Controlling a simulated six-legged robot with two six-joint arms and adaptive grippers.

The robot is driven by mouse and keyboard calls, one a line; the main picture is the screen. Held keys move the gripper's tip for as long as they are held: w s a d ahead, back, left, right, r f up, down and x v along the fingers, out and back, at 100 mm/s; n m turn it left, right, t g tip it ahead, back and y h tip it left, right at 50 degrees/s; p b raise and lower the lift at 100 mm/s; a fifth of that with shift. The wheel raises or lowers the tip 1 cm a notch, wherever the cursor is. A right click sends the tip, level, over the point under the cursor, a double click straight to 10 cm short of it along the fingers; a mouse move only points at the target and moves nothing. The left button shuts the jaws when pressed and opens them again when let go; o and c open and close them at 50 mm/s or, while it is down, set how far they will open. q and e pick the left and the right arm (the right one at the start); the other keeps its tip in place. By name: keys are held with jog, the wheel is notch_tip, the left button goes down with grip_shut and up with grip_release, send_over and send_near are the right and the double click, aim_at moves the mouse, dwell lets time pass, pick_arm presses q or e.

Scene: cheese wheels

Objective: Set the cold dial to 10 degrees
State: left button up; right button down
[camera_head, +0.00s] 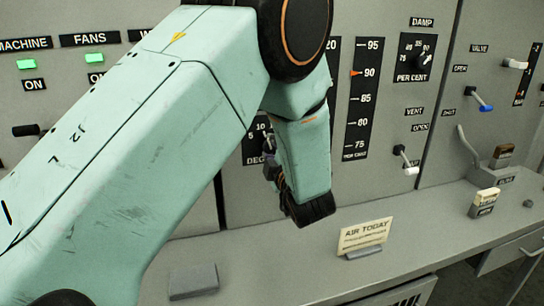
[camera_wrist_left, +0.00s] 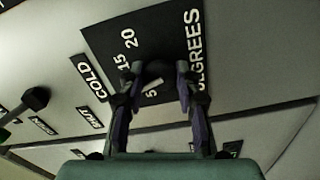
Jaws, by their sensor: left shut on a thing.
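The cold dial's black plate (camera_head: 232,157) shows partly behind my left arm in the head view, with the marks 5 and 10 visible. In the left wrist view the plate (camera_wrist_left: 110,38) is turned on its side, with 20, 15, 5 and DEGREES readable and the COLD label (camera_wrist_left: 88,78) beside it. My left gripper (camera_wrist_left: 156,80) has its two fingers on either side of the dark dial knob (camera_wrist_left: 154,70) and is shut on it. The gripper (camera_head: 268,152) also shows small at the plate in the head view. Which mark the pointer meets is not clear. My right gripper is out of view.
A vertical scale (camera_head: 363,100) with a red pointer near 90 is right of the cold dial. An "AIR TODAY" card (camera_head: 364,236) stands on the grey desk (camera_head: 260,270) below.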

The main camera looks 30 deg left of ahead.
pick_arm(q)
jog(key=shift+w+r+n, duration=0.1)
jog(key=shift+r+n, duration=0.1)
jog(key=shift+n, duration=0.2)
jog(key=o, duration=1.1)
jog(key=shift+w+f, duration=0.1)
jog(key=shift+f, duration=0.1)
jog(key=shift+r, duration=0.15)
